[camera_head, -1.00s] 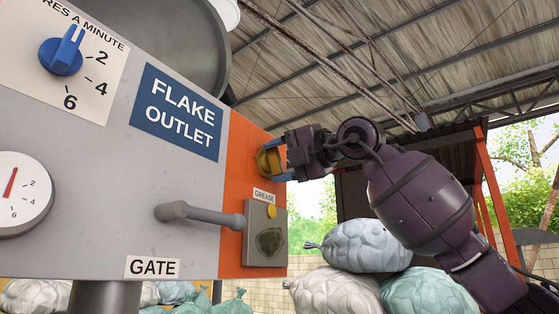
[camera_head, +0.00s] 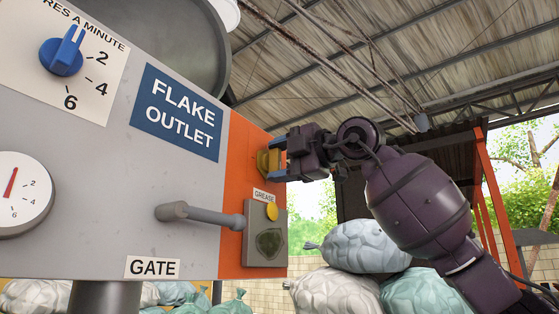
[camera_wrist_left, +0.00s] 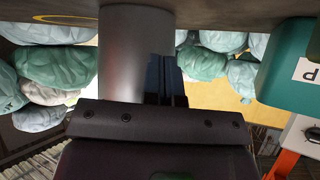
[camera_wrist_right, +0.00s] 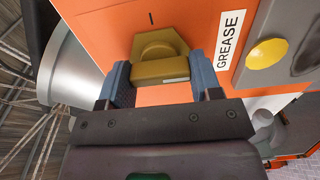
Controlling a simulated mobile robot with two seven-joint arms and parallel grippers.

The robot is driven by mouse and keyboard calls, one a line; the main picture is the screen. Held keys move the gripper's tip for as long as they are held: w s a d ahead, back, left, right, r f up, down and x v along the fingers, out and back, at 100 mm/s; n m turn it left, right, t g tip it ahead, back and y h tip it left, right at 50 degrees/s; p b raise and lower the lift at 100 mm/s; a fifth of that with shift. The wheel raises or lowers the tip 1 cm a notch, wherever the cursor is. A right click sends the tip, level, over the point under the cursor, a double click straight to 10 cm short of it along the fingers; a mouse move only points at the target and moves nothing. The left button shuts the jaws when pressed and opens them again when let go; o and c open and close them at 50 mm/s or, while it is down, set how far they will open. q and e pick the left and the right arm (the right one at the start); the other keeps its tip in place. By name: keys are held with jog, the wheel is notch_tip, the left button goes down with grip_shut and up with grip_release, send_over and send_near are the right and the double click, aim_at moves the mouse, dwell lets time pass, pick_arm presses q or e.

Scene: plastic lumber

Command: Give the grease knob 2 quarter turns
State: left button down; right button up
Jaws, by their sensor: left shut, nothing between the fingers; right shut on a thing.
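The grease knob (camera_head: 263,162) is yellow and sits on the orange panel, above the GREASE label (camera_head: 264,195). In the right wrist view the knob (camera_wrist_right: 158,45) shows a faceted base and a raised bar, with a short dark mark on the panel above it. My right gripper (camera_head: 273,160) is at the knob, with blue fingers on either side of the bar, shut on it; it also shows in the right wrist view (camera_wrist_right: 160,78). My left gripper (camera_wrist_left: 167,80) is shut and empty in the left wrist view, near a grey cylindrical post. It is outside the head view.
A grey GATE lever (camera_head: 200,215) sticks out below the knob. A grey box with a yellow button (camera_head: 271,212) is under the label. A blue dial (camera_head: 62,55) and a gauge (camera_head: 18,193) are at left. Bags (camera_head: 360,246) are piled below my right arm.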

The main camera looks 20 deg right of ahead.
pick_arm(q)
jog(key=shift+w, duration=0.1)
pick_arm(e)
jog(key=o, duration=0.9)
pick_arm(q)
jog(key=shift+s+f, duration=0.2)
pick_arm(e)
jog(key=shift+s+d, duration=0.4)
pick_arm(q)
jog(key=shift+s+f+b, duration=0.15)
jog(key=shift+f+b, duration=0.55)
pick_arm(e)
jog(key=v, duration=0.9)
jog(key=shift+s+d, duration=0.25)
jog(key=shift+s, duration=0.1)
jog(key=shift+w, duration=0.1)
